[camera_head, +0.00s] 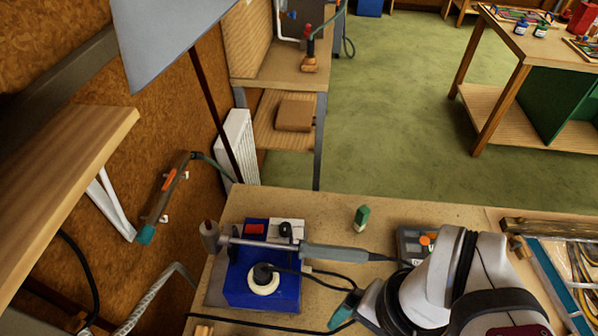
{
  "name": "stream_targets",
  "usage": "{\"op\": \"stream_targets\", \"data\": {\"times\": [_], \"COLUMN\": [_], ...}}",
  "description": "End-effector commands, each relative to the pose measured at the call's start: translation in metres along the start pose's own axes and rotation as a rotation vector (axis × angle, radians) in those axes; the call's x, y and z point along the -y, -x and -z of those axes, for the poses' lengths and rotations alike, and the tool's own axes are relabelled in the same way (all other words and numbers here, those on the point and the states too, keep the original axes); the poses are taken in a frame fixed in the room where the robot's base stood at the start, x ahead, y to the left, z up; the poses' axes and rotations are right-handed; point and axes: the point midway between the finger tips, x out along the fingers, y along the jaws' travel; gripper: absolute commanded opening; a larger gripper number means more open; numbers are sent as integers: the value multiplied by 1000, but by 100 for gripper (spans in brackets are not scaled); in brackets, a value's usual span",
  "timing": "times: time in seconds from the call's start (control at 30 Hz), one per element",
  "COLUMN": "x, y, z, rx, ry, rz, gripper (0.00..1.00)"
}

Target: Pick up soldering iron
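A soldering iron (333,251) lies roughly level across a blue soldering station (238,286) on the bench. Its grey handle points right and its long metal shaft points left, ending in a thick brownish head. My white and black arm comes in from the lower right. What seems to be part of my gripper (358,304), a grey piece with a teal tip, shows below and right of the handle, apart from it in the picture. The rest of the gripper is hidden or out of frame, so its opening cannot be seen.
A small green bottle-like item (361,218) stands behind the iron. A grey box with an orange knob (427,240) is beside my arm. Black cable runs across the bench (300,200) front. A framed panel (565,270) lies at right. A grey lamp shade (165,35) hangs upper left.

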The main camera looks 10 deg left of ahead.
Motion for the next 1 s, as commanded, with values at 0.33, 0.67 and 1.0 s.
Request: {"op": "stream_targets", "data": {"times": [0.33,0.67,1.0], "x": [0,99,155], "y": [0,35,7], "z": [0,88,120], "rx": [0,30,89], "ry": [2,1405,2104], "rz": [0,-117,-176], "gripper": [73,73,73]}}
